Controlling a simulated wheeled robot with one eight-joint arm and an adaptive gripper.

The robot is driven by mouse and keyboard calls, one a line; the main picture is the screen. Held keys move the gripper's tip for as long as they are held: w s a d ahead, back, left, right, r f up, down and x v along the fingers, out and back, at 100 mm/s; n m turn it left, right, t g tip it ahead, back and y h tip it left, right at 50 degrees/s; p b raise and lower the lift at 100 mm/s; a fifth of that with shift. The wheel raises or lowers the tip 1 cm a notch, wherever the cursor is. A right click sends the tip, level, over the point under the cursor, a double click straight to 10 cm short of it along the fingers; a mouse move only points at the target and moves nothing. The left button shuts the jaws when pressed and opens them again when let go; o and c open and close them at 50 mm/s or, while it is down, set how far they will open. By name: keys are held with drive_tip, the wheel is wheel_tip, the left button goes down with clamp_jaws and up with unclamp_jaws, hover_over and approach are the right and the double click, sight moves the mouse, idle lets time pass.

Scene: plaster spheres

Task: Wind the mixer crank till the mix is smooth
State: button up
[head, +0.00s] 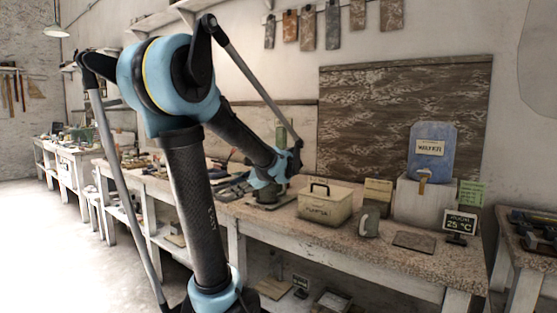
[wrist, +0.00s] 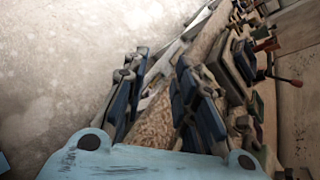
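A crank with a red-tipped handle (wrist: 296,83) sticks out at the right of the wrist view, beside a dark green-blue body (wrist: 243,62) that may be the mixer. The mix itself cannot be made out. My gripper (wrist: 162,68) has its two dark-and-blue fingers apart, with bench top showing between them and nothing held. The crank lies to the right of the fingers, apart from them. In the head view my gripper (head: 268,180) is over the bench left of the cream box, and my arm hides part of the bench there.
The speckled bench (head: 350,258) carries a cream box (head: 325,208), a grey mug (head: 366,223), a blue water container (head: 432,150) on a pale block (head: 424,200), and a temperature sign (head: 460,222). Tools crowd the bench to the left. Open floor (head: 60,250) lies at far left.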

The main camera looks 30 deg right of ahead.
drive_tip(key=s+d+r+m+t+h, duration=0.1)
drive_tip(key=s+d+r+m+t, duration=0.2)
drive_tip(key=d, duration=0.6)
drive_tip(key=s+d+r+m+t+h, duration=0.1)
drive_tip(key=s+d+r+m+t, duration=0.2)
drive_tip(key=d, duration=0.7)
drive_tip(key=s+d+r+m+t+h, duration=0.1)
drive_tip(key=s+d+r+m, duration=0.1)
drive_tip(key=d+m, duration=0.5)
drive_tip(key=w+a+n, duration=0.1)
drive_tip(key=w+n, duration=0.1)
drive_tip(key=w, duration=1.5)
drive_tip(key=shift+a+r, duration=0.15)
drive_tip(key=shift+a, duration=0.05)
clamp_jaws()
